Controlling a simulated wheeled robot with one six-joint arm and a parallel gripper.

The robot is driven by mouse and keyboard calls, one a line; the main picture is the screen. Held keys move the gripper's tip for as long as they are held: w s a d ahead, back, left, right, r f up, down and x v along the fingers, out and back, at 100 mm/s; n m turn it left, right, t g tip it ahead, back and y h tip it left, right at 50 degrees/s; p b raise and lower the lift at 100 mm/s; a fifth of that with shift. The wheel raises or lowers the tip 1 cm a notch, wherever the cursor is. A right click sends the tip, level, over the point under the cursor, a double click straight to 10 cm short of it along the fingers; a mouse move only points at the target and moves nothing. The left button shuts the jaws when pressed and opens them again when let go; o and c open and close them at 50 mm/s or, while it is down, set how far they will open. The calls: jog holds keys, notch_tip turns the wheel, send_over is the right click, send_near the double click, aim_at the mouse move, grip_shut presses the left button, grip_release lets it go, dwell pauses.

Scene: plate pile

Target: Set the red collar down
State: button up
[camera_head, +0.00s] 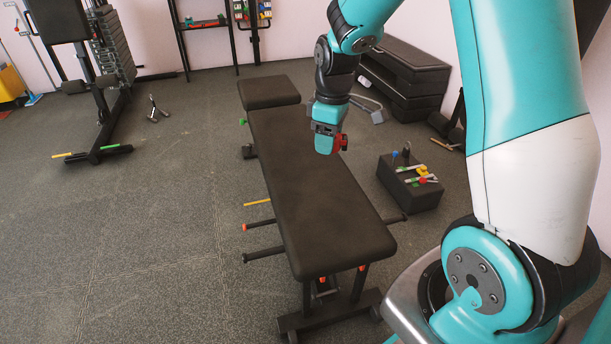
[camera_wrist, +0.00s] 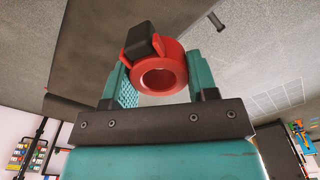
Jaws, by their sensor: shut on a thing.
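The red collar (camera_wrist: 176,68) is a red ring with a black block on its upper left side, seen in the wrist view. My gripper (camera_wrist: 152,80) is shut on it, with one teal finger on each side. In the head view my gripper (camera_head: 326,143) is above the bench pad, and part of the red collar (camera_head: 342,142) shows at its right side. Much of the collar is hidden there by the gripper. I cannot tell the exact height above the pad.
The black padded bench (camera_head: 330,210) runs front to back, its pad bare. A dark box (camera_head: 414,194) with small coloured items stands on the floor to the right. A dark stepped stack (camera_head: 405,75) is behind it. A weight machine (camera_head: 95,70) stands at left. Floor left of the bench is mostly clear.

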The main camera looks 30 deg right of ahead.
aim_at(324, 210)
notch_tip(324, 210, down, 20)
jog(key=b, duration=0.7)
jog(key=shift+f, duration=0.15)
jog(key=shift+f, duration=0.25)
jog(key=o, duration=1)
jog(key=shift+f, duration=0.1)
jog(key=shift+c, duration=0.2)
notch_tip(324, 210, up, 12)
jog(key=p, duration=0.4)
jog(key=s+a+r+y, duration=0.2)
jog(key=s+a+r, duration=0.6)
jog(key=a+r, duration=0.5)
jog(key=s+a+r+y, duration=0.1)
jog(key=s+a+r, duration=0.1)
jog(key=s+a, duration=0.2)
jog(key=s+a+r+y, duration=0.1)
jog(key=s+a, duration=0.3)
jog(key=s, duration=0.6)
jog(key=shift+s+a+r, duration=0.2)
jog(key=shift+a+r, duration=0.1)
jog(key=shift+r, duration=0.55)
